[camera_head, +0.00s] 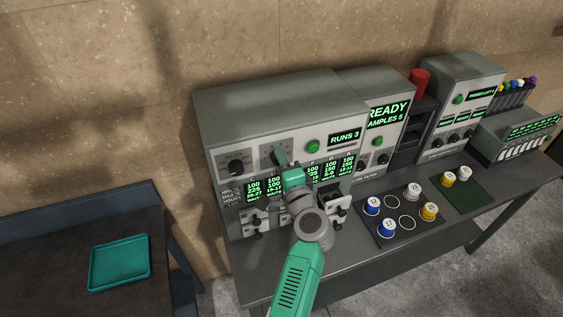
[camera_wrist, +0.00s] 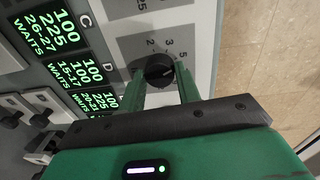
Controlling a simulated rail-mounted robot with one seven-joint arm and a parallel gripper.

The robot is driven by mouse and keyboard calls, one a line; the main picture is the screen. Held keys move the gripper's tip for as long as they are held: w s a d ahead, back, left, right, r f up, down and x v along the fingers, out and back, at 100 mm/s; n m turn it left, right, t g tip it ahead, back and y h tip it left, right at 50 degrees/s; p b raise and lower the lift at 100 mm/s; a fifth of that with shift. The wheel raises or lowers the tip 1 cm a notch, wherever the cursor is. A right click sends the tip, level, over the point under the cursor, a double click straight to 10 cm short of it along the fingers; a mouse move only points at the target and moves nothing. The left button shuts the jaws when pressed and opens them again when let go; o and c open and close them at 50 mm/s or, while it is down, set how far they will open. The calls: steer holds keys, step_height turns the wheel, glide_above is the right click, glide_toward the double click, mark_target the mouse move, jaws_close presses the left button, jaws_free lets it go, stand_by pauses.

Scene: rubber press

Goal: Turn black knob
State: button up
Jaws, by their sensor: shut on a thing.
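The black knob (camera_wrist: 158,72) sits on a light grey dial plate with printed numbers on the press front panel. It has a pale pointer mark. In the wrist view my gripper (camera_wrist: 160,84) has one green finger on each side of the knob, shut on it. In the head view my gripper (camera_head: 281,160) reaches the panel at the second dial (camera_head: 289,148), and the held knob is hidden behind it.
Lit green displays (camera_head: 272,187) and small levers (camera_head: 256,224) lie below the dials. A green button (camera_head: 312,146) is to the right. A black mat (camera_head: 388,229) with several labelled pots lies on the bench. A teal tray (camera_head: 119,262) rests on the left table.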

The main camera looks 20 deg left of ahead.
steer(key=shift+m, duration=0.4)
steer(key=o, duration=1)
steer(key=v, duration=0.8)
steer(key=shift+w, duration=0.1)
